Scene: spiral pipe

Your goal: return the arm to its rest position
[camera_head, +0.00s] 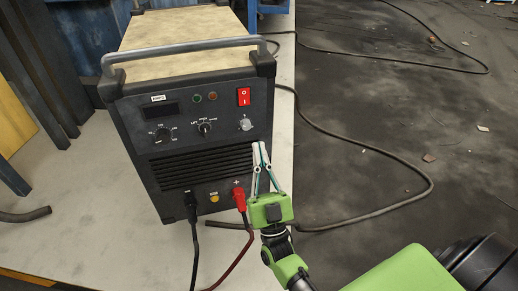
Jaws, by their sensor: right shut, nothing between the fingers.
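My right gripper (260,147) is shut and empty. Its fingers point up the picture, in front of the right side of the welding machine's front panel. Whether the fingertips touch the panel I cannot tell. My green right arm (400,272) comes in from the lower right corner. The welding machine (205,165) is a dark box with a pale top, a grey handle, a red power switch (243,96), knobs and a vent grille. My left gripper is not in view.
A black cable (194,235) and a red cable (240,245) hang from the machine's front sockets. The machine stands on a pale table (85,225). A dark cable (425,170) loops over the dirty floor at right. Dark bars and a yellow board (14,122) stand at left.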

